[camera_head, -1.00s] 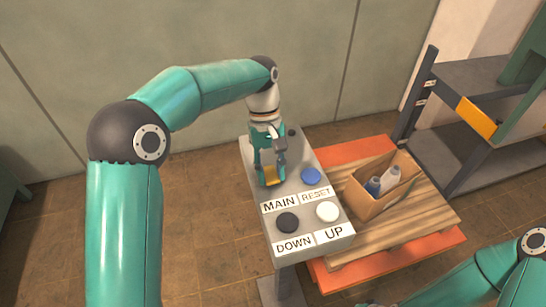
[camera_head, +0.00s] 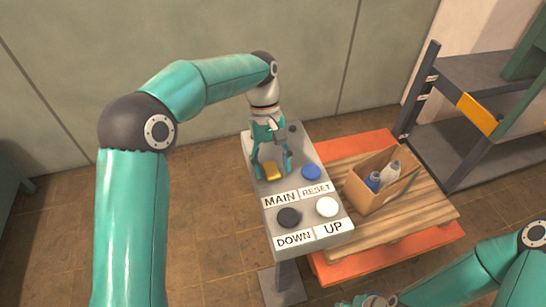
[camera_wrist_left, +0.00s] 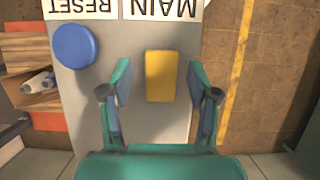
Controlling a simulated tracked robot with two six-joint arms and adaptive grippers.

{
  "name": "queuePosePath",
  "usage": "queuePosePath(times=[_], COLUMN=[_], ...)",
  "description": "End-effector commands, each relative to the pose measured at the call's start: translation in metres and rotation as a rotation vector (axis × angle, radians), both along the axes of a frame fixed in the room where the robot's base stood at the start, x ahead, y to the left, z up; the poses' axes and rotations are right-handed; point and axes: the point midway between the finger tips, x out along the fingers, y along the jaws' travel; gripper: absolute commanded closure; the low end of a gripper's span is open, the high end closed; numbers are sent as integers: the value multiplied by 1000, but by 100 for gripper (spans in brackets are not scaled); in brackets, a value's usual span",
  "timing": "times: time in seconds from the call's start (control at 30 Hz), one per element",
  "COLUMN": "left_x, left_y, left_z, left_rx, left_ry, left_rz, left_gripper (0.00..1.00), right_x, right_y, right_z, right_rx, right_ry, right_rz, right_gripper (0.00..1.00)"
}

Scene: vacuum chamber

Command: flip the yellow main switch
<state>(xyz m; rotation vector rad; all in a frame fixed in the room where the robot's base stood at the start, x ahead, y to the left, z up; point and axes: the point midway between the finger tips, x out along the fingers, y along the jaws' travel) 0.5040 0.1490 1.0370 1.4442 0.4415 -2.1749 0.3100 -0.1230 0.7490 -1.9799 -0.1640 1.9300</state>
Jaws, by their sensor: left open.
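The yellow main switch (camera_head: 272,171) is on the grey control console (camera_head: 262,215), above the MAIN label (camera_head: 280,199). In the left wrist view the yellow switch (camera_wrist_left: 161,76) shows as an upright block. My left gripper (camera_head: 273,176) is open over the console, and its fingers (camera_wrist_left: 160,82) stand on either side of the switch with a gap on both sides. Whether the fingertips are level with the switch I cannot tell. My right gripper (camera_head: 372,301) shows only partly at the bottom edge of the head view.
A blue RESET button (camera_head: 311,172) is close to the right of the switch. A black DOWN button (camera_head: 289,217) and a white UP button (camera_head: 327,207) are nearer. A cardboard box (camera_head: 372,196) with bottles stands on a wooden pallet (camera_head: 420,215). Grey shelving (camera_head: 470,150) is at the right.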

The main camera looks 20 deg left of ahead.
Motion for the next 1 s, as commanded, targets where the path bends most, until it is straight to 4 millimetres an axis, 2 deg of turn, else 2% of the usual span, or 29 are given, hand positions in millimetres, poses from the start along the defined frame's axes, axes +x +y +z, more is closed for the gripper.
queuePosePath(times=[0.53, 0.7, 1.0], left_x=[23, 26, 26], left_y=[14, 16, 16], left_z=[58, 66, 67], left_rx=[-1, -1, -1], left_ry=[-3, -2, -2], left_rz=[1, 1, 1], left_gripper=[40, 40, 40], right_x=[0, 0, 0], right_y=[0, 0, 0], right_z=[0, 0, 0], right_rx=[0, 0, 0], right_ry=[0, 0, 0], right_rz=[0, 0, 0], right_gripper=[69, 69, 69])
